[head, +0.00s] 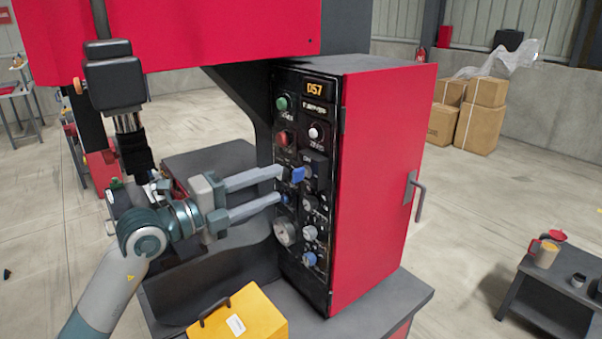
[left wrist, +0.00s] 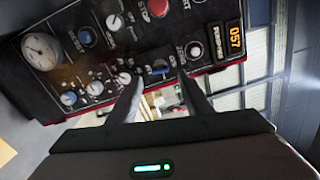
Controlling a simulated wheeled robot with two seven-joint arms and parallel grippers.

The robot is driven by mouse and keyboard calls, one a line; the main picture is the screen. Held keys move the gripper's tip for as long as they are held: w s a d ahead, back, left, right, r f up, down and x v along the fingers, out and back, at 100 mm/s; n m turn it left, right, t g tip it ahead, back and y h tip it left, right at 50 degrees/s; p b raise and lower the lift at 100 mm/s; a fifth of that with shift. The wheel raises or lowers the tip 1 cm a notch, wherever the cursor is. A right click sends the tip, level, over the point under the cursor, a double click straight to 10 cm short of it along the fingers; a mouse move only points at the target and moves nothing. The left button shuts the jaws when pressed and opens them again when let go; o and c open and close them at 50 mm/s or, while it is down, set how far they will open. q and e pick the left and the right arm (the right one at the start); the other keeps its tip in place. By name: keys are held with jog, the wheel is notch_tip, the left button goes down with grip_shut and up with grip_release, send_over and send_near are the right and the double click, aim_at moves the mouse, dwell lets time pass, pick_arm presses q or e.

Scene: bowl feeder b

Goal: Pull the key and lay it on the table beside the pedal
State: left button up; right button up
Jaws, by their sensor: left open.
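A key with a blue head (head: 297,174) sits in the black front panel (head: 289,235) of the red cabinet. It also shows in the left wrist view, as a blue piece (left wrist: 160,70) between the fingertips. My left gripper (head: 281,185) is open, its two fingers pointing at the panel. The upper finger ends close to the key; I cannot tell whether it touches. A yellow box-like piece (head: 242,318) with a white label and black edge, perhaps the pedal, is at the bottom. My right gripper is not in view.
The panel has several knobs, a green button (head: 282,103), a red button (head: 283,138) and a gauge (head: 285,233) near my fingers. The grey table (head: 408,297) is bare right of the cabinet. A low table (head: 548,292) with cups stands at right.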

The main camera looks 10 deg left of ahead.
aim_at(293, 177)
pick_arm(q)
jog(key=p+x, duration=0.1)
jog(key=x, duration=0.5)
jog(key=shift+w+d+p, duration=0.15)
jog(key=shift+w+p, duration=0.05)
jog(key=shift+p, duration=0.1)
jog(key=shift+p, duration=0.3)
dwell(0.6)
jog(key=shift+p, duration=0.3)
dwell(0.6)
grip_shut()
jog(key=shift+s, duration=0.1)
